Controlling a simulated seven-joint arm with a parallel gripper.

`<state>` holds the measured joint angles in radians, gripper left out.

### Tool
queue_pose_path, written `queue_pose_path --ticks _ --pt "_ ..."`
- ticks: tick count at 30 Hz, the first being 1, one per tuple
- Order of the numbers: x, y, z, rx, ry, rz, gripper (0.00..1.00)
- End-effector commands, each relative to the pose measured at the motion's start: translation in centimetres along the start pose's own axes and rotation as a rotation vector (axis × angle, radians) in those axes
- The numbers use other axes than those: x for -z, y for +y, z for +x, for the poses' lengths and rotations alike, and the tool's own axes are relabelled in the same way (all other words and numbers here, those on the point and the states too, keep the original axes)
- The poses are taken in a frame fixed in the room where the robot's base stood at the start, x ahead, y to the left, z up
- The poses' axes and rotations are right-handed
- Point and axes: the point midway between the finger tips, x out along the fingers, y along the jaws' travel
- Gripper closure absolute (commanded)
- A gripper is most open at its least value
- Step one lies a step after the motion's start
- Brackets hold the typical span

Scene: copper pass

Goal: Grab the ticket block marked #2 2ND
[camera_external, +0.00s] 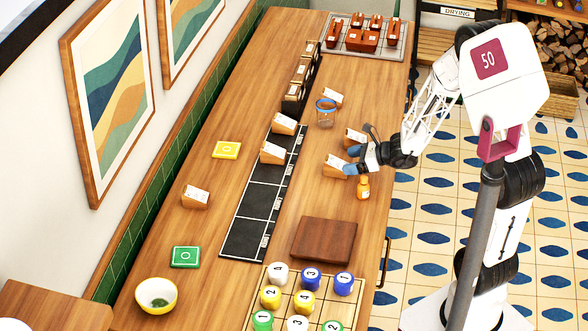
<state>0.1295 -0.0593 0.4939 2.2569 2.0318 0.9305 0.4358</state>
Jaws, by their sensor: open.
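Several wooden ticket blocks with white labels are on the counter; their print is too small to read, so I cannot tell which is #2 2ND. One ticket block (335,168) is just left of my gripper (351,160), and another ticket block (354,136) is just behind it. My gripper is open, its blue fingertips close to the nearer block; I cannot tell whether they touch it. Other ticket blocks are by the jar (333,96), on the black strip (272,153) and at its far end (283,124), and at the left (195,197).
A blue-rimmed glass jar (325,118) is behind. A black rack (292,105) holds more blocks. A brown board (323,240), numbered canisters (304,301) and a bowl (157,296) are nearer the camera.

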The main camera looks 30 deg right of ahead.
Motion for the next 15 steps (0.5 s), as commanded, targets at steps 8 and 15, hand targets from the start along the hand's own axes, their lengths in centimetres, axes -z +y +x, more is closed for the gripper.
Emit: queue_pose_path --ticks 8,15 --pt "-0.03 0.03 0.44 0.000 0.000 -0.001 0.13" --pt "-0.02 0.04 0.62 -0.001 0.000 -0.001 0.13"
